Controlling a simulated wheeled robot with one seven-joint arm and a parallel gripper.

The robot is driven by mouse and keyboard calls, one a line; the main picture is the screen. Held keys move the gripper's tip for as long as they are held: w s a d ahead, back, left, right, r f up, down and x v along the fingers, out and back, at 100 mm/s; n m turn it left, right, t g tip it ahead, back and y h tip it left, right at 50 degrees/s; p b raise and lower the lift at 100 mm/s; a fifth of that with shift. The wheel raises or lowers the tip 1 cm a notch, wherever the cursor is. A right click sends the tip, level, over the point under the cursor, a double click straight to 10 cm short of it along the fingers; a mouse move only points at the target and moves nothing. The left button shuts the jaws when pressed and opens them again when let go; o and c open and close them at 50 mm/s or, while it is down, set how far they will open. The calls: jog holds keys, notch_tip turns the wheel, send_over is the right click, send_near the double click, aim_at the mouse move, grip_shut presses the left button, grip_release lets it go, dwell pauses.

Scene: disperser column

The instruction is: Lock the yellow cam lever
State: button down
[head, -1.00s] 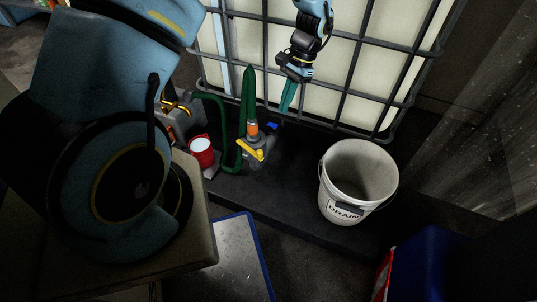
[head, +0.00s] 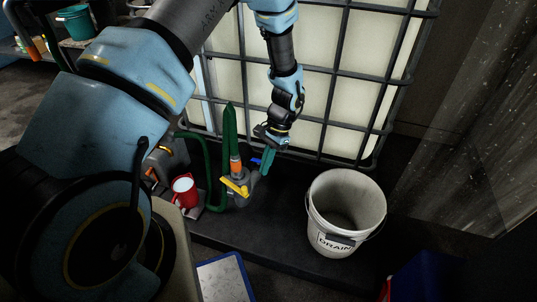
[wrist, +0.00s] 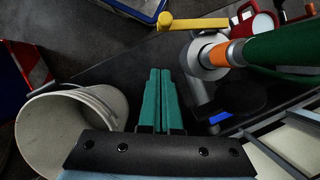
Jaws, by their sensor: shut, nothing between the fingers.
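The yellow cam lever (head: 236,187) sticks out from the front left of a grey coupling (head: 245,178), below a green hose (head: 229,130) with an orange band. In the wrist view the yellow lever (wrist: 195,22) lies at the top, pointing left from the coupling (wrist: 203,60). A blue lever (head: 256,161) is on the coupling's other side; it also shows in the wrist view (wrist: 220,117). My gripper (head: 266,170) has green fingers, shut and empty, just right of the coupling by the blue lever. In the wrist view its fingertips (wrist: 160,72) point toward the top, apart from both levers.
A white DRAIN bucket (head: 340,225) stands right of the coupling on the black ledge. A red mug (head: 184,191) sits to its left. The caged white tank (head: 320,70) rises behind. The ledge between coupling and bucket is clear.

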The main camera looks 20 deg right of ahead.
jog(key=shift+s+a+f, duration=0.3)
jog(key=shift+a+f, duration=0.1)
jog(key=shift+a, duration=0.35)
jog(key=shift+s+a+f, duration=0.3)
jog(key=shift+a+f, duration=0.05)
jog(key=shift+a, duration=0.45)
jog(key=shift+s+a+f, duration=0.3)
jog(key=shift+a+f, duration=0.1)
jog(key=shift+a, duration=0.35)
jog(key=shift+s, duration=0.1)
